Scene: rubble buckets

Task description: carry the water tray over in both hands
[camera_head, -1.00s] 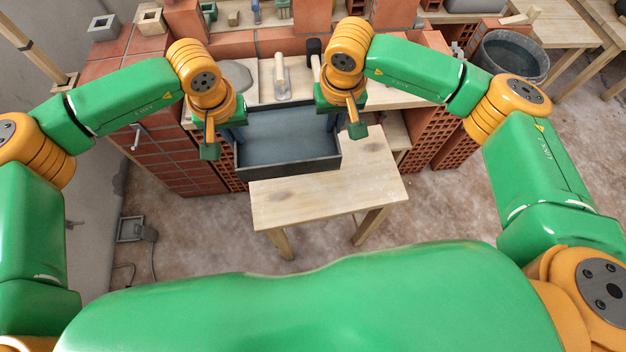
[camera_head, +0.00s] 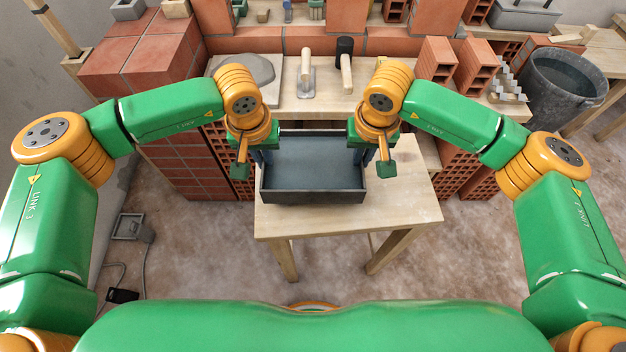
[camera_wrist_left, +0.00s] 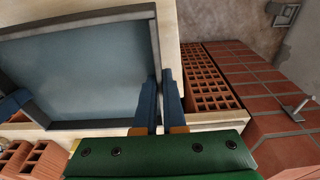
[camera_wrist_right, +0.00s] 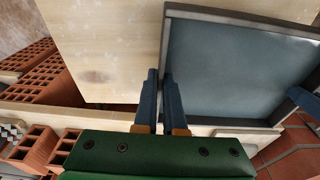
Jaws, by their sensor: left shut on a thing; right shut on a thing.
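The water tray (camera_head: 313,197) is a dark grey rectangular tray with blue-grey water in it. It looks level and is over the back left part of a small wooden table (camera_head: 405,207). I cannot tell whether it touches the tabletop. My left gripper (camera_head: 265,158) is shut on the tray's left wall; its blue fingers pinch the rim in the left wrist view (camera_wrist_left: 160,95). My right gripper (camera_head: 363,156) is shut on the right wall, also seen in the right wrist view (camera_wrist_right: 162,95). Part of the tray's back rim is hidden behind the grippers.
Behind the tray is a wooden bench (camera_head: 310,103) with a trowel (camera_head: 307,75), a mallet (camera_head: 345,62) and a grey slab (camera_head: 250,72). Hollow bricks (camera_head: 437,60) and a dark bucket (camera_head: 565,88) are at right. A brick wall (camera_head: 140,55) is at left. The table's front and right are clear.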

